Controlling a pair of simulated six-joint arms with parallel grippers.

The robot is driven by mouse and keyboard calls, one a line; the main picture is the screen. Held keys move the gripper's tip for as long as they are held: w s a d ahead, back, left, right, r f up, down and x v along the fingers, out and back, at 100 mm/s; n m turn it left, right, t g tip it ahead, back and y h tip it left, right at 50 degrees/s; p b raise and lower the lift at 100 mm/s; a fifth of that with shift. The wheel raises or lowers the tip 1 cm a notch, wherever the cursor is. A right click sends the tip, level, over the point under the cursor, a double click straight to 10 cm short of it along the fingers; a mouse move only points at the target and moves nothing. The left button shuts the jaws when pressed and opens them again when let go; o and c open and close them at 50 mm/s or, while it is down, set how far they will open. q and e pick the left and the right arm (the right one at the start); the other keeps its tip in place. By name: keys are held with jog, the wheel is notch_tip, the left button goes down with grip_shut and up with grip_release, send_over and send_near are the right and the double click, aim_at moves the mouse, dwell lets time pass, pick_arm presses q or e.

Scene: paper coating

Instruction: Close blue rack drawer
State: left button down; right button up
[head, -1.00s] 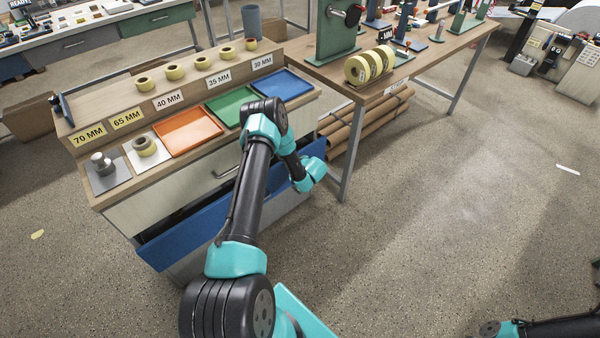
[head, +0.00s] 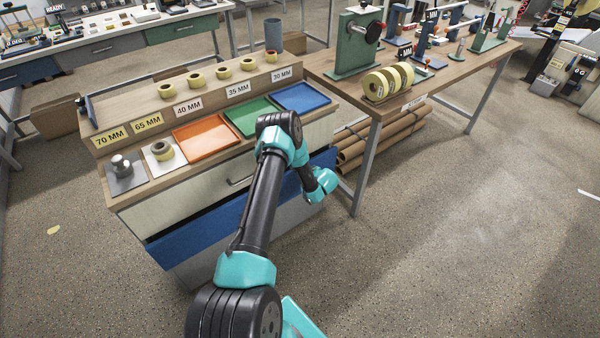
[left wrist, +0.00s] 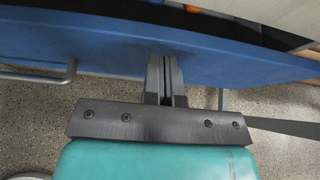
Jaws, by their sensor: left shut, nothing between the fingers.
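The blue rack drawer (head: 205,234) is in the lower part of the wooden-topped cabinet. It stands partly open, with a dark gap above its front. My left arm reaches across the drawer front in the head view, and the gripper's tips are hidden there. In the left wrist view, my left gripper (left wrist: 166,62) is shut and empty, its tips at the blue drawer front (left wrist: 90,42), apparently touching it. A grey bar handle (left wrist: 60,74) shows at the left of the front. My right gripper is in neither view.
A pale drawer (head: 185,201) sits above the blue one. The cabinet top bears orange (head: 206,136), green (head: 252,115) and blue (head: 301,97) trays. A workbench (head: 375,113) stands to the right, with cardboard tubes (head: 385,136) underneath. The floor in front is clear.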

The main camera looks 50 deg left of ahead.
pick_arm(q)
jog(key=f+v, duration=0.1)
jog(key=v, duration=1.1)
jog(key=shift+d, duration=0.3)
jog(key=shift+s, duration=0.1)
